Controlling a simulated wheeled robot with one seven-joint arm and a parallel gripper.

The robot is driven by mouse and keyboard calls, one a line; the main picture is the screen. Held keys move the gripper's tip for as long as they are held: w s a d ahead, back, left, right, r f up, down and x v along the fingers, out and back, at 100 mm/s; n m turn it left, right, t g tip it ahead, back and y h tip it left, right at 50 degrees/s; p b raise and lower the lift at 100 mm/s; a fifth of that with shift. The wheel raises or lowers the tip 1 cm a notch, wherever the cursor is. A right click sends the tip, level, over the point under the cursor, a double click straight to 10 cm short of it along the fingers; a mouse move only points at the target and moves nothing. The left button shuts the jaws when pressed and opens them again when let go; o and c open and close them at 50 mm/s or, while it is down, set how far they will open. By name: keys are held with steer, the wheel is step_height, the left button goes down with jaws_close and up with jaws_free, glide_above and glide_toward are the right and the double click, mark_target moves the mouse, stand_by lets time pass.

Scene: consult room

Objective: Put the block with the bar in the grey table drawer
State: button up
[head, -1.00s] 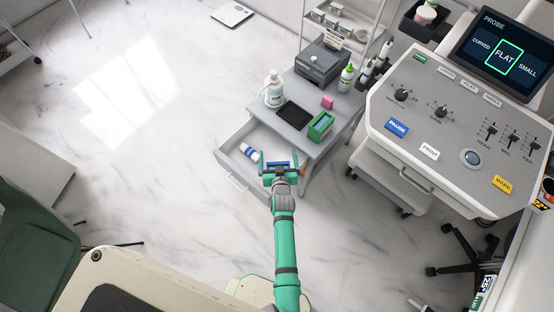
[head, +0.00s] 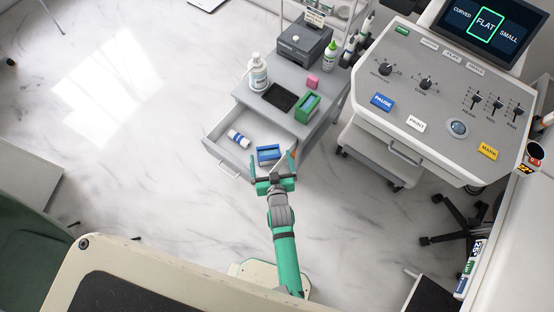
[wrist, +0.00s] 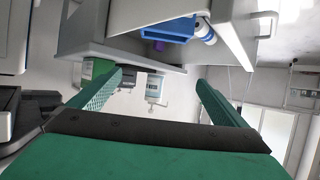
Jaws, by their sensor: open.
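The grey table drawer (head: 216,146) stands pulled out from the grey table (head: 252,101). A blue block (head: 268,153) lies inside it, at the end nearer my gripper; a raised bar seems to run along it. In the wrist view the blue block (wrist: 165,30) shows over the drawer's wall (wrist: 110,52). My gripper (head: 272,166) is open and empty just outside the drawer's near side, apart from the block. Its fingers also show spread in the wrist view (wrist: 158,85). A green block (head: 308,104) stands on the table top; I cannot tell its details.
A white and blue bottle (head: 239,138) lies in the drawer beside the blue block. The console (head: 425,80) stands to the right.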

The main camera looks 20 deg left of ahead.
steer(key=s+d+r+m+t+h, duration=0.1)
steer(key=s+d+r, duration=0.2)
steer(key=s+d, duration=0.35)
steer(key=s+d+r+m+t+h, duration=0.1)
steer(key=s+d+r, duration=0.35)
steer(key=s, duration=0.25)
steer(key=s+d+r+m+t+h, duration=0.1)
steer(key=s+d+r+m+h, duration=0.1)
steer(key=s+r, duration=0.9)
step_height(320, 180, up, 4)
steer(key=shift+s+d+f+m+h, duration=0.15)
steer(key=shift+s+d+m+h, duration=0.3)
steer(key=shift+h, duration=0.35)
steer(key=shift+s+a, duration=0.15)
steer(key=shift+a, duration=0.05)
